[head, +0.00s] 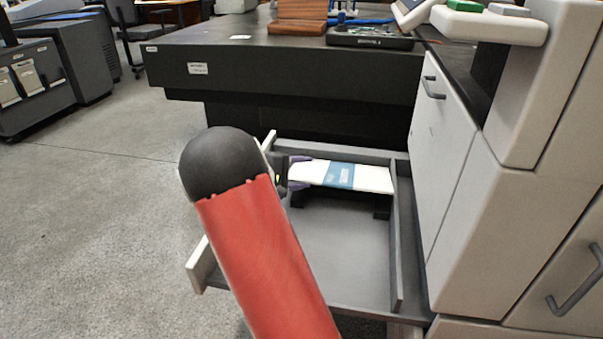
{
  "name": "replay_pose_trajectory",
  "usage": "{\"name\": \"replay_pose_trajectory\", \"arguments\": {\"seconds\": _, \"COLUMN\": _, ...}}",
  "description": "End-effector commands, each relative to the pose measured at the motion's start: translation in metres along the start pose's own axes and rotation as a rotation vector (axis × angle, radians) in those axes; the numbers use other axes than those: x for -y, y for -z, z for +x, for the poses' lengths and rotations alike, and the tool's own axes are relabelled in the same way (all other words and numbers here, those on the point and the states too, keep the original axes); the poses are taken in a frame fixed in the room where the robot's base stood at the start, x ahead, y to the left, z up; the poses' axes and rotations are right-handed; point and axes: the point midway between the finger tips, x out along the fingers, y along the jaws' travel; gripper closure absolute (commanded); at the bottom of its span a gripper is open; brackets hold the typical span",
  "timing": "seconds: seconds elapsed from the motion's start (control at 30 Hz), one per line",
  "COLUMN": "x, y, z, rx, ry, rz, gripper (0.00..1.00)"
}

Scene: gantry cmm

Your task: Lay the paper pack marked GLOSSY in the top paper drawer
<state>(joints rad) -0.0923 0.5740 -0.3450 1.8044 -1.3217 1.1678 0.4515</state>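A white paper pack (374,179) with a blue band lies level inside the outline of the pulled-out grey drawer (345,262), towards its back wall. The print on the band is too small to read. My gripper (298,173) is at the pack's left end, with purple finger pads showing at the far and near edges of the pack. It appears shut on the pack. The gripper's body is largely hidden behind my red and black arm. I cannot tell whether the pack touches the drawer's floor; dark patches show below both its ends.
The drawer's front part is empty. The pale machine cabinet (448,165) with handles stands to the right. A dark table (290,75) behind carries a wooden box (300,18) and a black tray (370,40). Open concrete floor (90,220) lies to the left.

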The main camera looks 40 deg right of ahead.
Motion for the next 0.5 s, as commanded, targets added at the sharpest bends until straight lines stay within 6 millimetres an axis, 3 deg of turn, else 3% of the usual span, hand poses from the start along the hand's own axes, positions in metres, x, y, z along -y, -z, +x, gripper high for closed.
{"name": "replay_pose_trajectory", "arguments": {"seconds": 0.23, "x": 0.000, "y": 0.001, "z": -0.008, "rx": -0.003, "ry": 0.000, "rz": 0.000, "gripper": 0.47}}
{"name": "replay_pose_trajectory", "arguments": {"seconds": 0.5, "x": -0.001, "y": 0.001, "z": -0.053, "rx": -0.005, "ry": 0.000, "rz": 0.000, "gripper": 0.47}}
